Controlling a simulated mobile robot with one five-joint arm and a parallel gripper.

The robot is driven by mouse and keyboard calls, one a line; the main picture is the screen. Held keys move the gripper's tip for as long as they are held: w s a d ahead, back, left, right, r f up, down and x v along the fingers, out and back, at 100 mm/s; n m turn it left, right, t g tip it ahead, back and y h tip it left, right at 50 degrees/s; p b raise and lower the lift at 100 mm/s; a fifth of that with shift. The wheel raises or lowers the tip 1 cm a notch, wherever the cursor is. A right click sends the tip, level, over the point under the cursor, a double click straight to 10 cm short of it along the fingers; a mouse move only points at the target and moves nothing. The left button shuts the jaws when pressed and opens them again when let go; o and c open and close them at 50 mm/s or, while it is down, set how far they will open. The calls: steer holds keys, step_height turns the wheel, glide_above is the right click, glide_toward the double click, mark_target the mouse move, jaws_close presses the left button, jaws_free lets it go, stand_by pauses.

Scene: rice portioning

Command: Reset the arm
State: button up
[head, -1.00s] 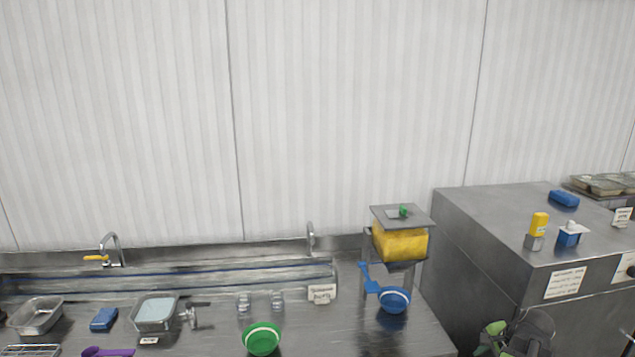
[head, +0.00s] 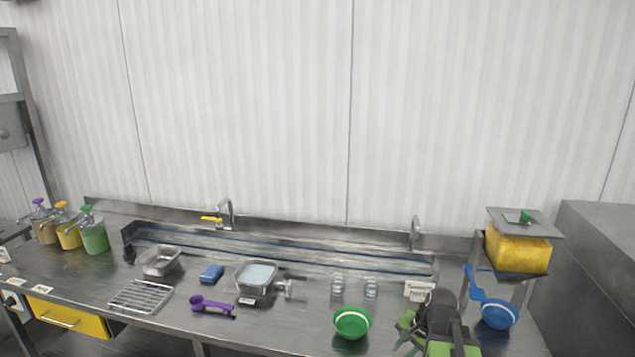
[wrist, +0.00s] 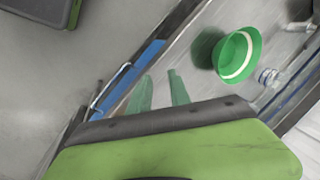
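My arm rises at the lower right of the head view, with my gripper (head: 403,332) over the counter's front edge, to the right of the green bowl (head: 351,323). In the wrist view my gripper (wrist: 160,88) shows two green fingers standing apart with nothing between them. The green bowl with a white band also shows in the wrist view (wrist: 238,55), beyond the fingertips and apart from them.
Pump bottles (head: 94,236) stand at the left. A grey cabinet (head: 600,250) is at the right.

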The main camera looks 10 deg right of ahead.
steer(key=s+a+f+n+g+h, duration=0.1)
steer(key=s+a+n, duration=0.1)
steer(key=a+n, duration=0.3)
steer(key=s+a+f+n+g+b, duration=0.1)
steer(key=a+n, duration=0.4)
steer(key=a, duration=0.5)
steer(key=shift+s+a+f+g+h, duration=0.25)
steer(key=shift+s+f+g+h, duration=0.2)
steer(key=shift+s, duration=0.5)
